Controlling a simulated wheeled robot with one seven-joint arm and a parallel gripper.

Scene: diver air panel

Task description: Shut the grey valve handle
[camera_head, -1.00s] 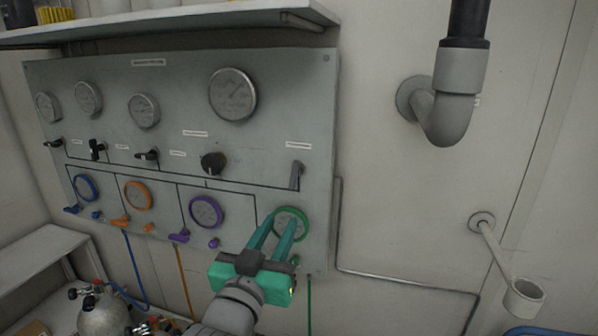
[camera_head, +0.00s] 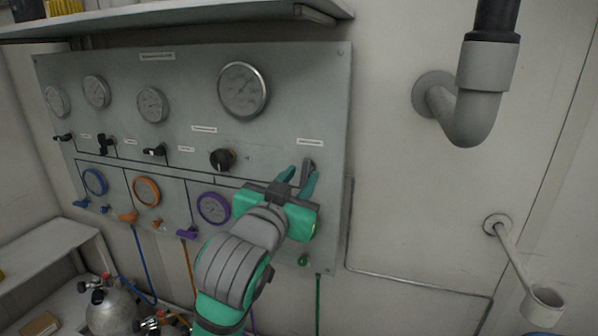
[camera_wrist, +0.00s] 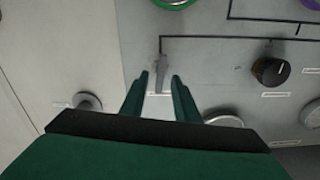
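The grey valve handle (camera_head: 309,166) is a small lever on the right side of the grey panel (camera_head: 265,140), below a white label. In the head view its lower part is hidden behind my gripper. My gripper (camera_head: 301,179) is open, with its two green fingers pointing at the panel around the handle. In the wrist view the handle (camera_wrist: 161,74) hangs roughly upright between the open fingertips (camera_wrist: 160,80), with gaps visible on both sides. I cannot tell how deep the fingers reach past it.
A black knob (camera_head: 222,160) sits left of the handle. A grey pipe (camera_head: 470,110) and a bracket with a cup (camera_head: 541,305) stick out from the right wall.

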